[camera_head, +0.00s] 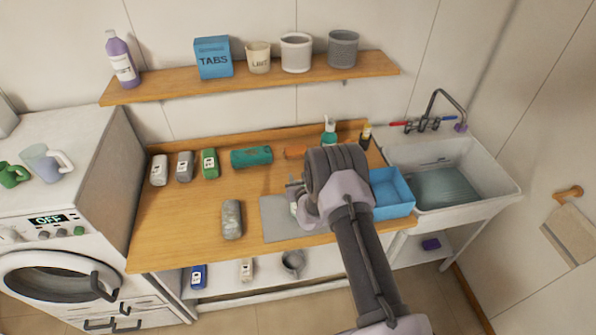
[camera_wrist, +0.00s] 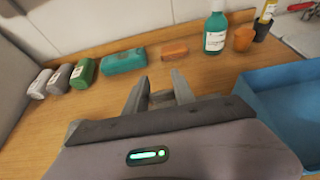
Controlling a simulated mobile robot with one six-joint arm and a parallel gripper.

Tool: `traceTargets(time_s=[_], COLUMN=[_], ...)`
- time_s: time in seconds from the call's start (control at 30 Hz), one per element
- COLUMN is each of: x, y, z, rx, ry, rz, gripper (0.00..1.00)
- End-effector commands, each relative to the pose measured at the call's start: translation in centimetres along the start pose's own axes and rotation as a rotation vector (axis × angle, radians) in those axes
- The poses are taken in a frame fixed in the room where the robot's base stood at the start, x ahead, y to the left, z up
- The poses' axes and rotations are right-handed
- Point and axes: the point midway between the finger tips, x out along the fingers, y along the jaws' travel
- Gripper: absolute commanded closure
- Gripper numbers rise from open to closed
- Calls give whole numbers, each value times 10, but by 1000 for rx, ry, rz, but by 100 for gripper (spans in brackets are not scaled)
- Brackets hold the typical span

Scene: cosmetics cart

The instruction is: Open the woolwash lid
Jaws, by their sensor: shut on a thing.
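My gripper (camera_head: 293,188) is over the grey mat (camera_head: 274,228) on the wooden counter, largely hidden behind my own wrist in the head view. In the wrist view its fingers (camera_wrist: 159,90) are shut on a small grey-brown thing (camera_wrist: 161,99), mostly hidden by my gripper's body. I cannot tell whether this is the woolwash or its lid. No label reads clearly as woolwash. A purple bottle (camera_head: 121,60) with a pale label stands upright on the wall shelf. A teal bottle (camera_wrist: 215,34) with a white label stands upright at the counter's back.
A blue open bin (camera_head: 393,207) is close right of my gripper. Left are grey, white and green packs (camera_head: 209,163), a teal roll-shaped item (camera_head: 251,157) and a grey item (camera_head: 232,219). An orange block (camera_wrist: 174,52) lies behind. The sink (camera_head: 448,190) is right.

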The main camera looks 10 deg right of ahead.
Motion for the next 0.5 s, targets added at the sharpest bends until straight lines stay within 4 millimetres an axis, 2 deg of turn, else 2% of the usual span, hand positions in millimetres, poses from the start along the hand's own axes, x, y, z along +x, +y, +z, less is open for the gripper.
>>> traceTargets(time_s=[0.43, 0.47, 0.5], x=[0, 0, 0], y=[0, 0, 0], z=[-2, -2, -2], rx=[0, 0, 0], ry=[10, 10, 10], rz=[0, 0, 0], gripper=[100, 67, 59])
